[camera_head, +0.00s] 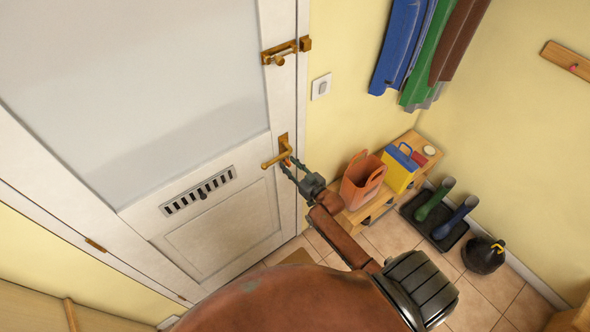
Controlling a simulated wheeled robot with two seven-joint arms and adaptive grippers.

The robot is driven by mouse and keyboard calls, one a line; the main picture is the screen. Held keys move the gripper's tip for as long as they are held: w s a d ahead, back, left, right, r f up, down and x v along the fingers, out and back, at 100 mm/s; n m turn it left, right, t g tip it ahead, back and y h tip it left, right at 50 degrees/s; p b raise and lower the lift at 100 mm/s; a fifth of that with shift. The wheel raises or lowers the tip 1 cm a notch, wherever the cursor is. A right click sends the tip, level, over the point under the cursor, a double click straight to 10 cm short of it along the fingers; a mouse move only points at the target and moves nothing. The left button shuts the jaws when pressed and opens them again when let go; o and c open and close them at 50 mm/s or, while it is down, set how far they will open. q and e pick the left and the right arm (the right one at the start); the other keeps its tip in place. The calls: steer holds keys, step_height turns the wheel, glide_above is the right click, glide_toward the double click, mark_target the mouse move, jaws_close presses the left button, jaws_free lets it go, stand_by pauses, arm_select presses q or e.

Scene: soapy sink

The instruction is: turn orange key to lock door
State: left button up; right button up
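The white door (226,225) is on the left and looks closed. A brass lever handle (275,159) sits at its right edge. The small orange key (287,161) is at the handle's plate, partly hidden by my gripper. My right gripper (288,164) points at the key from the lower right. Its two dark fingers are apart, with their tips beside the key. At this size I cannot tell whether they touch it. My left gripper is not in view.
A brass bolt (287,51) sits higher on the door. Boots on a dark tray (447,237) and a black round object (484,256) stand beyond. Coats (428,45) hang above.

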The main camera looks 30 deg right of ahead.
steer(key=shift+w, duration=0.15)
steer(key=shift+c, duration=0.3)
jaws_close()
stand_by(0.5)
